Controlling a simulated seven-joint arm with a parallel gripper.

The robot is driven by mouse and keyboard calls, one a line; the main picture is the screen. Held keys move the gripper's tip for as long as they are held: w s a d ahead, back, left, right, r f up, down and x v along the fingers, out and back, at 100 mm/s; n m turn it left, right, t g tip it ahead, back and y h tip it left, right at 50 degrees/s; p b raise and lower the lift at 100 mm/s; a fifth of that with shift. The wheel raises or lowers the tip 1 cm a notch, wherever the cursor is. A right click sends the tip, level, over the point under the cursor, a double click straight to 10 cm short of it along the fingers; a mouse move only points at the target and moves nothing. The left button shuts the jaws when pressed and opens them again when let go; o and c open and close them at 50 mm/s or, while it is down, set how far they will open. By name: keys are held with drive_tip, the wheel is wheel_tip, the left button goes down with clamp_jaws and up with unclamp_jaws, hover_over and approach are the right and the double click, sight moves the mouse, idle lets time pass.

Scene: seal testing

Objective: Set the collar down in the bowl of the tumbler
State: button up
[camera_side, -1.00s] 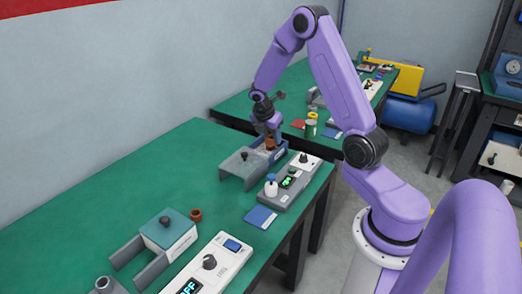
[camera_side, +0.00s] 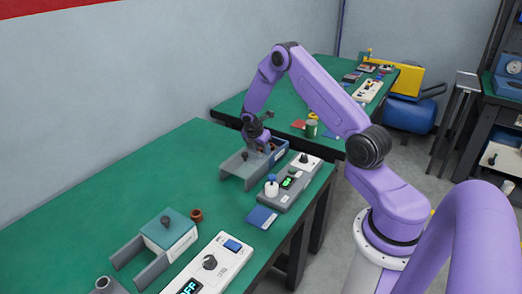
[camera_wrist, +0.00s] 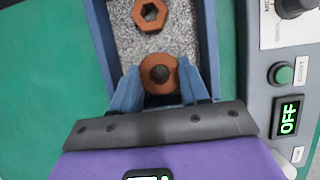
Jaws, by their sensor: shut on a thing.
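The tumbler (camera_side: 239,171) is a grey-blue trough on the green bench in the side view. In the wrist view its bowl (camera_wrist: 125,42) has blue-grey walls and a speckled grey granular floor. My gripper (camera_wrist: 161,88) points into the bowl, its two blue fingers shut on the collar (camera_wrist: 148,86), a round copper-brown ring with a dark round centre. I cannot tell whether the collar touches the granules. A copper-brown hexagonal ring (camera_wrist: 141,22) lies on the granules ahead of it. In the side view, my gripper (camera_side: 267,148) is low over the tumbler and mostly hides the collar.
A control box with a green display (camera_side: 289,182) stands right beside the tumbler; it also shows in the wrist view (camera_wrist: 289,118), reading OFF. A blue pad (camera_side: 261,218), another brown ring (camera_side: 196,215) and a teal-topped fixture (camera_side: 168,228) are nearer. The bench left of the tumbler is clear.

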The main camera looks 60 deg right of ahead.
drive_tip(key=shift+f, duration=0.1)
drive_tip(key=o, duration=1.3)
drive_tip(key=shift+f, duration=0.1)
drive_tip(key=v, duration=1.2)
drive_tip(key=s+a+r+m+y, duration=0.1)
drive_tip(key=s+a+r, duration=0.25)
drive_tip(key=a, duration=0.35)
drive_tip(key=s+a+r+m+t, duration=0.15)
drive_tip(key=s+a, duration=0.25)
drive_tip(key=a, duration=0.4)
drive_tip(key=s+a+r+y, duration=0.1)
drive_tip(key=s+a+r, duration=0.2)
drive_tip(key=a, duration=0.4)
drive_tip(key=s+a+r+m+y, duration=0.1)
drive_tip(key=s+a, duration=0.1)
drive_tip(key=s, duration=1)
drive_tip(key=s+a+r+m+g+y, duration=0.1)
drive_tip(key=s+a+m, duration=0.1)
drive_tip(key=s, duration=1)
drive_tip(key=shift+a+r+y, duration=0.3)
drive_tip(key=shift+a+y, duration=0.1)
drive_tip(key=shift+a, duration=0.35)
